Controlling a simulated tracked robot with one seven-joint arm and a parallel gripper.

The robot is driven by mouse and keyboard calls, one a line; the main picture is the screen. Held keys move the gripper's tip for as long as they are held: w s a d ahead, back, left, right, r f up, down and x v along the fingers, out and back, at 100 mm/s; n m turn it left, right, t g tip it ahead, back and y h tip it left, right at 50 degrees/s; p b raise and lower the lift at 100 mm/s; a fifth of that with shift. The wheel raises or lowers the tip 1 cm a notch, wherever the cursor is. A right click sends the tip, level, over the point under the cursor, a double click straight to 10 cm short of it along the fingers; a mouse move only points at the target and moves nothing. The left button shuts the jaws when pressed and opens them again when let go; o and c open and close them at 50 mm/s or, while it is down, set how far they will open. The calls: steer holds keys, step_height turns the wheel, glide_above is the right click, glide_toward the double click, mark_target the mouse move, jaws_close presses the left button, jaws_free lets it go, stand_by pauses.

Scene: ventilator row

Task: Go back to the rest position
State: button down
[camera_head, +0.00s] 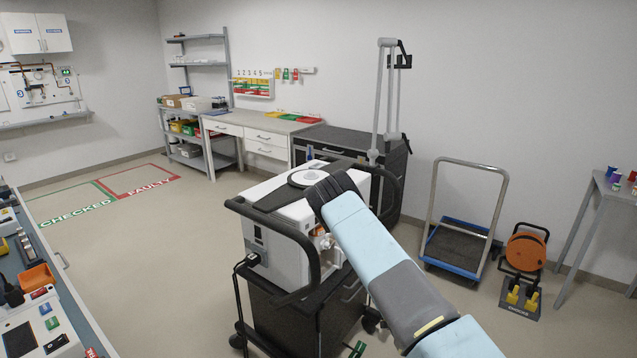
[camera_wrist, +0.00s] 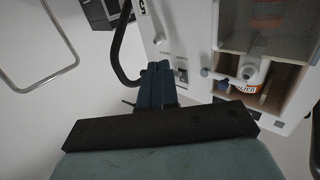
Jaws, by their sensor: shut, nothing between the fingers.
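My gripper (camera_wrist: 157,85) shows in the wrist view, its dark fingers shut together with nothing between them. It points at the front of the white ventilator, close to a small switch. I cannot tell whether the fingertips touch it. The ventilator (camera_head: 262,245) stands on a dark trolley in the head view, and its white face also shows in the wrist view (camera_wrist: 200,25). A white bottle with an orange label (camera_wrist: 250,75) sits in an open recess of it. In the head view my arm reaches across the ventilator's right side and its end hides the gripper.
The trolley (camera_head: 283,318) has black curved handles around the ventilator. A blue-edged platform cart (camera_head: 455,248) and an orange cable reel (camera_head: 526,250) stand to the right. A workbench (camera_head: 80,305) with parts is at left. Floor between workbench and trolley is clear.

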steer(key=w+d+r+m+g+h, duration=0.1)
steer(key=w+r+m+h, duration=0.25)
steer(key=r, duration=0.55)
steer(key=s+r+m+g, duration=0.1)
steer(key=s+r+g, duration=0.2)
steer(key=r, duration=0.8)
steer(key=s+r+g, duration=0.2)
steer(key=s+r, duration=0.1)
steer(key=r, duration=0.8)
steer(key=s+a+r+n+g+y, duration=0.1)
steer(key=s+r+g, duration=0.2)
steer(key=s+r, duration=1.2)
steer(key=s+a+r+n+g, duration=0.1)
steer(key=s+r+n+g, duration=0.1)
steer(key=s, duration=1.9)
steer(key=shift+s+a+g, duration=0.15)
steer(key=shift+g, duration=0.35)
